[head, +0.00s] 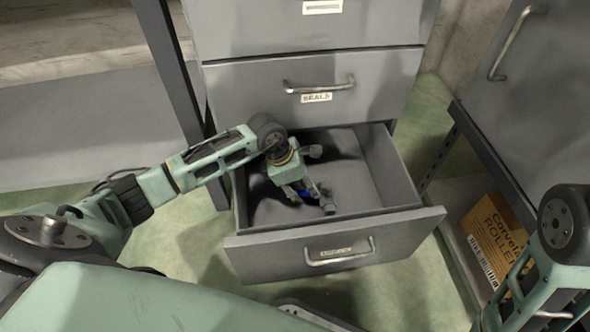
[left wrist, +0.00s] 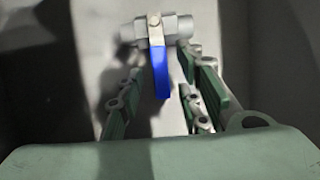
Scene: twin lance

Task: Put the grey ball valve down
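The grey ball valve (left wrist: 137,32) with its blue lever lies across the top of the left wrist view, just past my fingertips. It appears to rest on the drawer floor. The blue lever points back between the fingers. My left gripper (head: 309,196) reaches down into the open bottom drawer (head: 336,247); its fingers (left wrist: 163,82) stand apart on either side of the lever, with visible gaps. In the head view a bit of blue shows between the fingers, and the gripper hides much of the valve. My right gripper is out of view; only part of its arm shows.
Closed drawers sit above the open one, the nearest labelled SEALS (head: 317,98). The open drawer's floor has free room around the gripper. A cardboard box (head: 494,240) stands on a low shelf at the right. A dark upright post (head: 172,75) stands left of the cabinet.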

